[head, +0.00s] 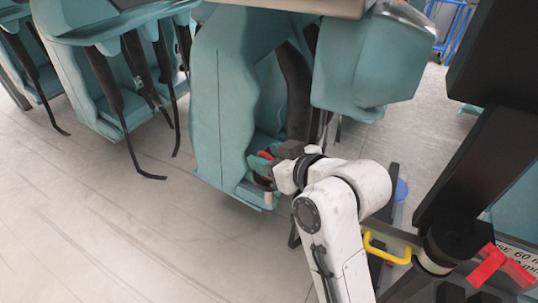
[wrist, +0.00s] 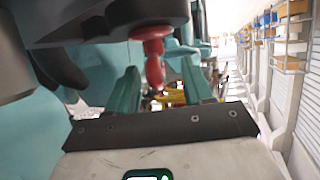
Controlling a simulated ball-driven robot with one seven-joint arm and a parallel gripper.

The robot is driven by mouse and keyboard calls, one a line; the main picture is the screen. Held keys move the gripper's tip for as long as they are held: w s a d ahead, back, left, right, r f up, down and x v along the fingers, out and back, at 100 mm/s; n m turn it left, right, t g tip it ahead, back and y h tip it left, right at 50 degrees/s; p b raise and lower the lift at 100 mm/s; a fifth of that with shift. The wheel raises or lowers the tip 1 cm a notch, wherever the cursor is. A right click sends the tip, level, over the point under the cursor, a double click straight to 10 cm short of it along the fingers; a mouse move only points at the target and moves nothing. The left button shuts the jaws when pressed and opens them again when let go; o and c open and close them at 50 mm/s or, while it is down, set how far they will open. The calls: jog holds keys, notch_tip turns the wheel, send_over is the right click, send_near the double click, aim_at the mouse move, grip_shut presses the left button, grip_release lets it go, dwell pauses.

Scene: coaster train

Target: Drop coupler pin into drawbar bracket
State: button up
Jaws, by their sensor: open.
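The red coupler pin (wrist: 153,55) shows in the wrist view between my two teal fingers. Its wider collar meets a dark grey part (wrist: 105,14) at the top of that picture. I cannot tell for sure whether this part is the drawbar bracket, or how deep the pin sits in it. My gripper (wrist: 160,75) is open, with a finger on each side of the pin and gaps visible. In the head view my gripper (head: 263,169) is at the low front of the middle teal car, around a small red part of the pin (head: 264,155). My wrist hides much there.
Teal train seats (head: 220,95) with dark restraints stand close around my arm. A yellow handle (head: 386,248) and dark frame are at the lower right. Bare floor (head: 110,220) lies open at the left. Shelves with bins (wrist: 292,45) line the right in the wrist view.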

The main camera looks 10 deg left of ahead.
jog(key=b+v, duration=0.1)
jog(key=v, duration=0.9)
jog(key=shift+s+d+r, duration=0.15)
jog(key=shift+s+d, duration=0.05)
dwell(0.3)
